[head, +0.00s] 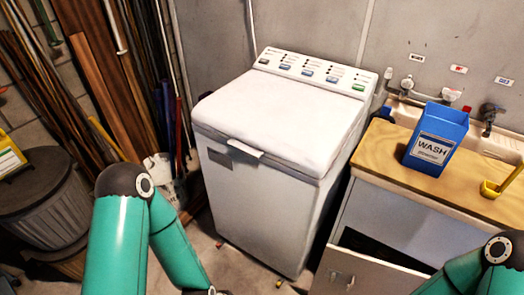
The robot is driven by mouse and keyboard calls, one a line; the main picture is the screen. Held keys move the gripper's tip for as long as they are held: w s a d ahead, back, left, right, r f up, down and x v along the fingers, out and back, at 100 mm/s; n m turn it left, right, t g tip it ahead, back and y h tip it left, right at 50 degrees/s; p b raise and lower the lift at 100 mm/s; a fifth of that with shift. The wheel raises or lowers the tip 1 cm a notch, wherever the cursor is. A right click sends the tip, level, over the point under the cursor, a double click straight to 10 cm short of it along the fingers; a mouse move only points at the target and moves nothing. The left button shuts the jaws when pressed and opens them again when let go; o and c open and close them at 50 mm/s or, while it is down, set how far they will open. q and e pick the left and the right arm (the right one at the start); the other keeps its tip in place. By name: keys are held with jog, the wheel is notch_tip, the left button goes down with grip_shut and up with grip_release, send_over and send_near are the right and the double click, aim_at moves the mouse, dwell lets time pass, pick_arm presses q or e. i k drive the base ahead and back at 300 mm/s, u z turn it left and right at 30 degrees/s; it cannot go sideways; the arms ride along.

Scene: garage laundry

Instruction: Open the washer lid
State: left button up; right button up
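The white top-loading washer (265,205) stands upright in the middle of the head view. Its white lid (270,125) lies closed on top, with a small handle tab (246,148) jutting from its front edge. A control panel (310,72) with blue and green buttons runs along the back. My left arm comes in at the lower left and bends down in front of the washer's left side; its gripper is out of the picture. My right arm shows at the lower right corner; its gripper is also out of view.
Right of the washer is a cabinet with a wooden top (395,155), holding a blue WASH box (437,138) and a yellow scoop (500,183). A cabinet door (350,275) hangs open below. Left are a lidded bin (45,205), a white bucket (160,170) and leaning planks (95,80).

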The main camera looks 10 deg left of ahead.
aim_at(303, 128)
jog(key=z, duration=1)
jog(key=k, duration=1.25)
jog(key=z, duration=2.05)
jog(key=i, duration=0.05)
jog(key=u, duration=3.55)
jog(key=i, duration=1)
